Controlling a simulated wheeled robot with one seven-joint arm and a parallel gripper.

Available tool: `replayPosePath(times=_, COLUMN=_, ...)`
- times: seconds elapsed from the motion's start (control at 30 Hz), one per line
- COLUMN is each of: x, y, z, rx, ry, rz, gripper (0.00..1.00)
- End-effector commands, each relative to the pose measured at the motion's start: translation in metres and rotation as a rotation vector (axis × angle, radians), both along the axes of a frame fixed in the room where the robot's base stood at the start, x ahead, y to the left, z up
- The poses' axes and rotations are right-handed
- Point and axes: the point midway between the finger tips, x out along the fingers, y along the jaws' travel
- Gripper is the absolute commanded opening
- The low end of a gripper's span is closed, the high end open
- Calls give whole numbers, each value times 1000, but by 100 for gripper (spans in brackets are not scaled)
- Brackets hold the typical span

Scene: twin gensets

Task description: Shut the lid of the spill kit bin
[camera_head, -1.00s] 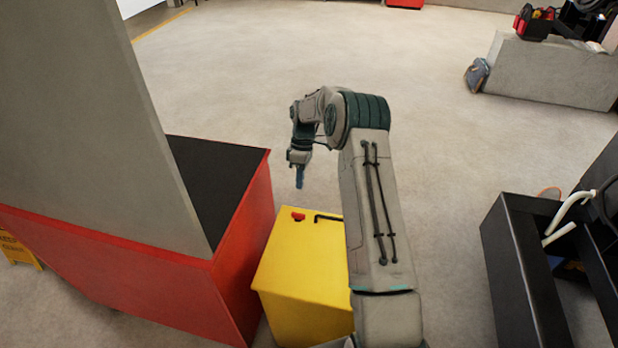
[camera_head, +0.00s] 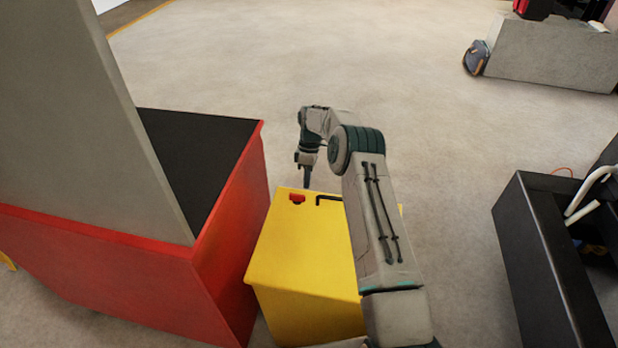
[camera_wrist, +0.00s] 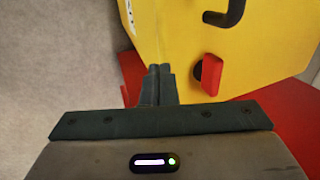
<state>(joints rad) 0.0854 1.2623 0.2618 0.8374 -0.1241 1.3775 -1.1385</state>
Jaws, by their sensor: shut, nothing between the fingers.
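The yellow bin (camera_head: 305,250) stands at lower centre in the head view, partly behind my arm. Its flat yellow top has a red latch (camera_head: 297,198) and a black handle (camera_head: 328,198) near the far edge. No opening shows, and I cannot tell whether the lid is fully down. My gripper (camera_head: 307,183) points down at the bin's far edge, near the latch. In the wrist view, its shut, empty fingers (camera_wrist: 159,70) are beside the yellow surface (camera_wrist: 175,45), left of the red latch (camera_wrist: 212,74) and black handle (camera_wrist: 228,14). Contact is unclear.
A red cabinet (camera_head: 235,245) with a dark top stands close left of the bin, with a grey panel (camera_head: 80,120) on it. A black open-topped box (camera_head: 540,250) is at right. A concrete block (camera_head: 555,55) is far right. The floor beyond the bin is clear.

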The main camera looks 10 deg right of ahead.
Motion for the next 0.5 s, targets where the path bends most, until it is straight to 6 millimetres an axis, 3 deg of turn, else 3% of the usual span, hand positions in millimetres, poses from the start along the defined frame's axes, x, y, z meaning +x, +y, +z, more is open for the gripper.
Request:
replayPosePath(times=0.1, x=0, y=0, z=-12, rx=0, ry=-1, rz=1, gripper=0)
replayPosePath(times=0.5, x=-2, y=2, z=-24, rx=-1, ry=7, rz=5, gripper=0)
